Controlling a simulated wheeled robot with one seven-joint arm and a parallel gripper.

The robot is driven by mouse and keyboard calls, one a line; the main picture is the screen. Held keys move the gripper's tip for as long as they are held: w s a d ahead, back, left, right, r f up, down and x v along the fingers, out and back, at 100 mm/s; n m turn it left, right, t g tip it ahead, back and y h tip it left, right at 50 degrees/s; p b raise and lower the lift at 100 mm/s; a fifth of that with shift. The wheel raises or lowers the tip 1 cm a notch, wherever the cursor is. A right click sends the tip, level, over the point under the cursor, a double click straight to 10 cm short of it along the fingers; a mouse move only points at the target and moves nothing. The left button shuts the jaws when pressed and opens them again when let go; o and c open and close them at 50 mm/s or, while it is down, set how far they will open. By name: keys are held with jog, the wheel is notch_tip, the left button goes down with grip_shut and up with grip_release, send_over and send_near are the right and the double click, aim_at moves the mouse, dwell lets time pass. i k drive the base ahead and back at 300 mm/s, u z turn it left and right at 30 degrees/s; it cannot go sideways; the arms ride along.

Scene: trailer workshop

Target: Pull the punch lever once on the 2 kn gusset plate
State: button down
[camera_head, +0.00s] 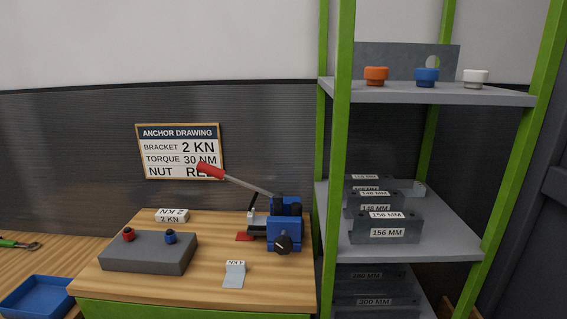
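A blue punch press (287,222) stands on the workbench. Its lever (240,184) slants up to the left and ends in a raised red handle (210,170). A small grey piece labelled 2 KN (170,217) sits at the back left of the bench, apart from the press. Another light grey plate (234,279) lies in front of the press; its small label is hard to read. I cannot tell whether any plate is inside the press. My gripper is not in view.
A grey block (147,254) with a red and a blue knob stands left on the bench (200,295). A red patch (244,236) lies beside the press. A green-framed shelf (440,95) stands close on the right. A blue tray (38,296) is at lower left.

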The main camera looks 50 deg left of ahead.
aim_at(207, 168)
jog(key=z, duration=1.05)
jog(key=k, duration=1.3)
jog(key=u, duration=2)
jog(key=i, duration=0.65)
jog(key=u, duration=0.05)
